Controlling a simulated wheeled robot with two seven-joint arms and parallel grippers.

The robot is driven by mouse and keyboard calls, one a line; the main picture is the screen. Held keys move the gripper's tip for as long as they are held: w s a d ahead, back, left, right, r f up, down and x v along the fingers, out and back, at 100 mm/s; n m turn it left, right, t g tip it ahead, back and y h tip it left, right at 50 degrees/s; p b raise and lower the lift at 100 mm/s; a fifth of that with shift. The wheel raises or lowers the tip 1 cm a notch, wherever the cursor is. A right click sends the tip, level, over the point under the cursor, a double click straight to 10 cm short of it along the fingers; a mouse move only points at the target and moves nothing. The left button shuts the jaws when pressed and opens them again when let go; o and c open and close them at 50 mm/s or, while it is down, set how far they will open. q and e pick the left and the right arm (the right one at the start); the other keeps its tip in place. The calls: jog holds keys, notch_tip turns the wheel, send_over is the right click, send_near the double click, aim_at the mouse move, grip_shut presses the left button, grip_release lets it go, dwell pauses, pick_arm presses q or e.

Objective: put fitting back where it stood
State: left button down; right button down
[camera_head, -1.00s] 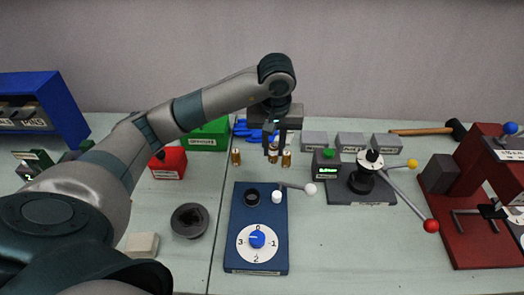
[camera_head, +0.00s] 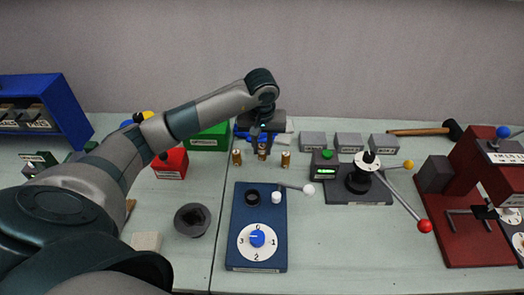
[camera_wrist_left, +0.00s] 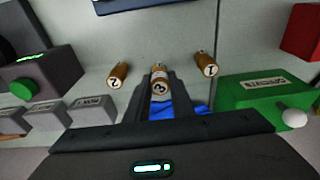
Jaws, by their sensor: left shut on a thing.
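Three brass-coloured cylindrical fittings are in a row at the back of the table. My left gripper (camera_head: 262,141) points down from above and is shut on the middle fitting, marked 3 (camera_wrist_left: 159,86), which also shows in the head view (camera_head: 262,154). The fitting marked 1 (camera_wrist_left: 207,66) stands apart, left of it in the head view (camera_head: 237,158). The fitting marked 2 (camera_wrist_left: 117,76) stands apart, right of it in the head view (camera_head: 285,159). I cannot tell whether the held fitting touches the table. My right gripper is out of view.
Blue gloves (camera_head: 241,131) lie behind the fittings. A green box (camera_head: 209,139) and red box (camera_head: 171,163) stand left, grey labelled blocks (camera_head: 313,140) right. A blue dial panel (camera_head: 240,215) lies in front, with clear table between it and the fittings.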

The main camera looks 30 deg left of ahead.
pick_arm(q)
notch_tip(320, 180, down, 2)
jog(key=shift+f+p, duration=0.2)
jog(key=shift+p, duration=0.35)
jog(key=shift+f, duration=0.1)
jog(key=shift+f, duration=0.15)
jog(key=c, duration=1.5)
grip_release()
jog(key=shift+c, duration=0.2)
